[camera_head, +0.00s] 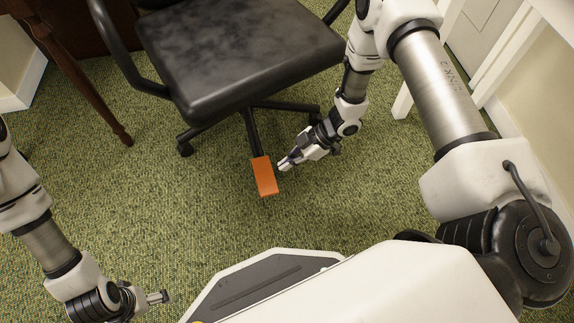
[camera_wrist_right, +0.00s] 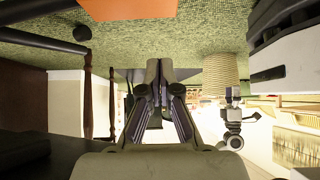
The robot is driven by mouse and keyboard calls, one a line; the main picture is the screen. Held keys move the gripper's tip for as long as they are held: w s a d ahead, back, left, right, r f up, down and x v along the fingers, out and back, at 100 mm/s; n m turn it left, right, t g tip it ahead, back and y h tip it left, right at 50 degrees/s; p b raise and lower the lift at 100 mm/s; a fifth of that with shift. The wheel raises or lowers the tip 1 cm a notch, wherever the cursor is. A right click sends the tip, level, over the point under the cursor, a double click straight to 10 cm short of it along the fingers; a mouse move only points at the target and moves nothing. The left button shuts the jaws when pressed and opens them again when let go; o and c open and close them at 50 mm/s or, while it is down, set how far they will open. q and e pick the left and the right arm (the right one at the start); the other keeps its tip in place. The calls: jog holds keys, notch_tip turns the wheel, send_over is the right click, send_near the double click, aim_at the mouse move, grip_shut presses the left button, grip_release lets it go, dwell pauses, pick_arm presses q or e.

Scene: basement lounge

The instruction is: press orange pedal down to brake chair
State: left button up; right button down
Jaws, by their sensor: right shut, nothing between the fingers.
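The orange pedal (camera_head: 265,176) sticks out from the base of the black office chair (camera_head: 235,45), low over the carpet. Its orange surface also fills part of the top edge in the right wrist view (camera_wrist_right: 128,9). My right gripper (camera_head: 284,166) is shut and empty, with its tips just right of the pedal in the head view. I cannot tell whether they touch it. Its closed fingers show in the right wrist view (camera_wrist_right: 159,70). My left gripper (camera_head: 162,297) is at the lower left, away from the chair; its jaw state is unclear.
Green carpet (camera_head: 200,215) lies clear in front of the pedal. A wooden table leg (camera_head: 95,100) stands left of the chair, and a white furniture leg (camera_head: 402,102) stands to the right. The chair's casters (camera_head: 185,149) rest on the carpet.

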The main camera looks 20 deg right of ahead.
jog(key=b, duration=0.3)
send_over(273, 187)
jog(key=f, duration=0.5)
jog(key=shift+w+d+f, duration=0.1)
jog(key=shift+w+d, duration=0.1)
jog(key=f+b, duration=0.3)
jog(key=f, duration=0.1)
jog(key=shift+w+a, duration=0.1)
jog(key=shift+a, duration=0.15)
jog(key=shift+r, duration=0.1)
jog(key=shift+s+f+n+t+p, duration=0.3)
jog(key=shift+f+t+p, duration=0.35)
jog(key=shift+t+p, duration=0.1)
jog(key=shift+s+f+n+t+p, duration=0.1)
jog(key=shift+f+n+t+p, duration=0.2)
jog(key=shift+f+t+p, duration=0.25)
jog(key=shift+f, duration=0.3)
